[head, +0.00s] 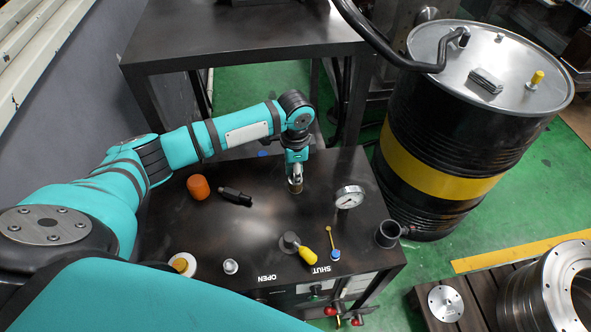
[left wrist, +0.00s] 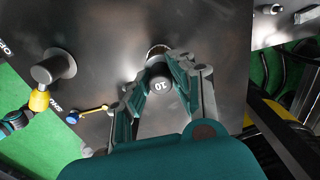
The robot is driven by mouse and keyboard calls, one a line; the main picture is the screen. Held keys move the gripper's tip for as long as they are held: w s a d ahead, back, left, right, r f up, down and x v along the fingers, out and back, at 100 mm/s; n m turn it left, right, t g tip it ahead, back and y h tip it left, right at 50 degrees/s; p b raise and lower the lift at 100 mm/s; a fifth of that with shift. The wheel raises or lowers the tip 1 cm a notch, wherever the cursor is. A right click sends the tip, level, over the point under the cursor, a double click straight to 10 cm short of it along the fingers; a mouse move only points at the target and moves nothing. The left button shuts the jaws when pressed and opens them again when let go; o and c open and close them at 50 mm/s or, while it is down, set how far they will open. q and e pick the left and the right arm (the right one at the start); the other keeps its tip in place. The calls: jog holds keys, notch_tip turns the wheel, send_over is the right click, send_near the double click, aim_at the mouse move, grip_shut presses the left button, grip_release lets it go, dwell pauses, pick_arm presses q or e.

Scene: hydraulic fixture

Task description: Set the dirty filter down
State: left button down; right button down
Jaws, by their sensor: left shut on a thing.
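My left gripper (head: 295,172) points down over the back middle of the dark bench top. In the left wrist view its fingers (left wrist: 160,88) are shut around a small cylinder with a dark end cap marked "10" (left wrist: 159,85), which I take to be the dirty filter. In the head view a short tan-grey part of the filter (head: 295,186) shows below the fingers. Its lower end is close to the bench top; I cannot tell whether it touches or sits in an opening. My right gripper is not in view.
A drum (head: 440,130) stands right.

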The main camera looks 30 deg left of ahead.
pick_arm(q)
jog(key=c, duration=1.1)
grip_release()
jog(key=shift+f, duration=0.15)
jog(key=shift+c, duration=0.2)
notch_tip(320, 180, up, 12)
jog(key=b, duration=0.1)
jog(key=shift+r, duration=0.2)
jog(key=shift+d+f, duration=0.1)
